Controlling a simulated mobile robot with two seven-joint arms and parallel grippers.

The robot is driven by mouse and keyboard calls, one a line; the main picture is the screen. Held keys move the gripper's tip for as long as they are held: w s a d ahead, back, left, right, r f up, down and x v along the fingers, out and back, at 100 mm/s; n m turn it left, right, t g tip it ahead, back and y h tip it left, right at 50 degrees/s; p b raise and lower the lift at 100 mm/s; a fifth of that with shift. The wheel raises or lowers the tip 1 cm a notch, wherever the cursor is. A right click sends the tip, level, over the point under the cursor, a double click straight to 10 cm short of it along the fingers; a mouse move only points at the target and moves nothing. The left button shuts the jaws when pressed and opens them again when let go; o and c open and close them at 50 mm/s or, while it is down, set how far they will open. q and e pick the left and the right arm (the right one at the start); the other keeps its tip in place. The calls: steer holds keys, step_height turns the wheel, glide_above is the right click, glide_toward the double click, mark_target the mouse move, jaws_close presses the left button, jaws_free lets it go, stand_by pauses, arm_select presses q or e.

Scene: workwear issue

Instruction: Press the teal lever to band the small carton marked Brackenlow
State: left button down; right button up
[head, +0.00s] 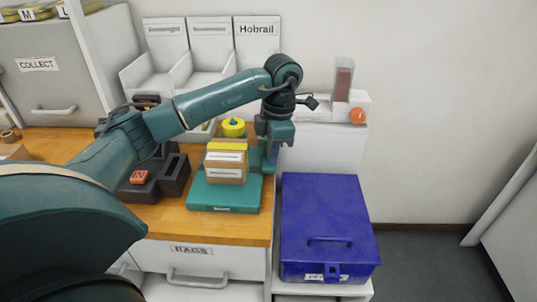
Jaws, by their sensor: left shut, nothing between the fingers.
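A teal press-like device (222,204) stands on the wooden counter. A small brown carton (225,175) with white labels sits on its base; the label print is too small to read. A yellow piece (228,147) is at the carton's top, and a round yellow part with a teal knob (233,127) is behind it. My left gripper (270,167) points down, shut and empty, just right of the carton. Teal parts beside it merge with the gripper, so I cannot tell the lever or whether I touch it. My right gripper is out of view.
A blue lidded box (325,225) stands right of the counter. Dark trays (172,178) with an orange item (139,177) lie left of the device. White bins (205,50), one labelled Hobrail, stand behind. A white stand with an orange knob (358,116) is at back right.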

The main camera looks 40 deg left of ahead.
arm_select(q)
steer(key=shift+w+d+r+p, duration=0.2)
steer(key=shift+w+d, duration=0.3)
steer(key=shift+w, duration=0.1)
steer(key=shift+w+d+r+p, duration=0.2)
steer(key=shift+w+d, duration=0.3)
steer(key=shift+w, duration=0.05)
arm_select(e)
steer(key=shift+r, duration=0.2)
